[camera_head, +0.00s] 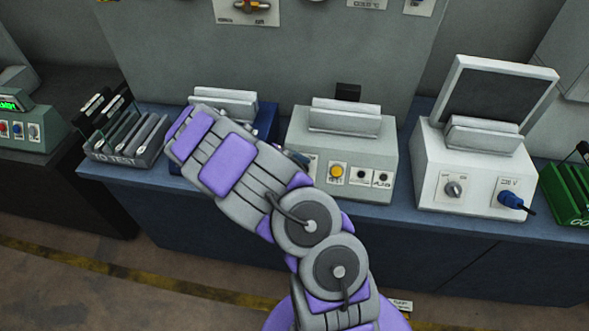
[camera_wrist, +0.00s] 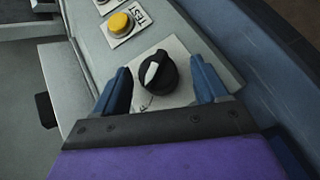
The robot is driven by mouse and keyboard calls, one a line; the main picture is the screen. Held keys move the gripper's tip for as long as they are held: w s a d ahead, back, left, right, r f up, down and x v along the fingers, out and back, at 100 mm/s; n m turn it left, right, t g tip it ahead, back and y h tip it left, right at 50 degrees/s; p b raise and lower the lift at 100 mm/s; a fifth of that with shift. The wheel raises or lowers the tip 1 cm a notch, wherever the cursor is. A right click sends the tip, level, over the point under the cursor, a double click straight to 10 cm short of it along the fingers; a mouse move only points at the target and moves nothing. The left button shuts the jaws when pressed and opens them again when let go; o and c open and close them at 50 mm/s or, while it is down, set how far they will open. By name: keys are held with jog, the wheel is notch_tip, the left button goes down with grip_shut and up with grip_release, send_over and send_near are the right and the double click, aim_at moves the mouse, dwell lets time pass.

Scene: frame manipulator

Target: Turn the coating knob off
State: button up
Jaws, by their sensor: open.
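In the wrist view, a black round knob (camera_wrist: 158,73) with a white pointer mark sits on a pale label plate, with partly hidden lettering below it. My gripper (camera_wrist: 160,78) is open, its two blue fingers on either side of the knob; whether they touch it I cannot tell. The knob is on the light grey box (camera_head: 352,142) with a yellow button (camera_head: 336,172); in the head view my arm hides the knob and my gripper. A white box (camera_head: 474,168) to the right carries a grey knob (camera_head: 453,189). I cannot read which knob is labelled coating.
The yellow button (camera_wrist: 121,22), marked TEST, is close to the knob in the wrist view. A blue plug (camera_head: 511,199) sits in the white box. A dark rack (camera_head: 128,146) and green rack (camera_head: 566,190) flank the bench. The floor in front is clear.

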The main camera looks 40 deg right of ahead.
jog(key=shift+w+r, duration=0.15)
jog(key=p+v, duration=0.2)
jog(key=v, duration=1.5)
jog(key=shift+a+p, duration=0.25)
jog(key=shift+p, duration=0.1)
jog(key=s+a+r+m+y, duration=0.1)
jog(key=s+r+y, duration=0.1)
jog(key=s+r, duration=0.5)
jog(key=s+r+m+y, duration=0.1)
jog(key=s+r+y, duration=0.1)
jog(key=s+r, duration=0.5)
jog(key=s+a+f+n+t+y, duration=0.1)
jog(key=s+a+n+y, duration=0.1)
jog(key=s+a, duration=0.4)
jog(key=s+a+f+n+t+y, duration=0.1)
jog(key=s+a, duration=0.5)
jog(key=s, duration=0.8)
jog(key=shift+s+a+f+n+t+y, duration=0.25)
jog(key=shift+f+n+t+y, duration=0.2)
jog(key=shift+f+y, duration=0.5)
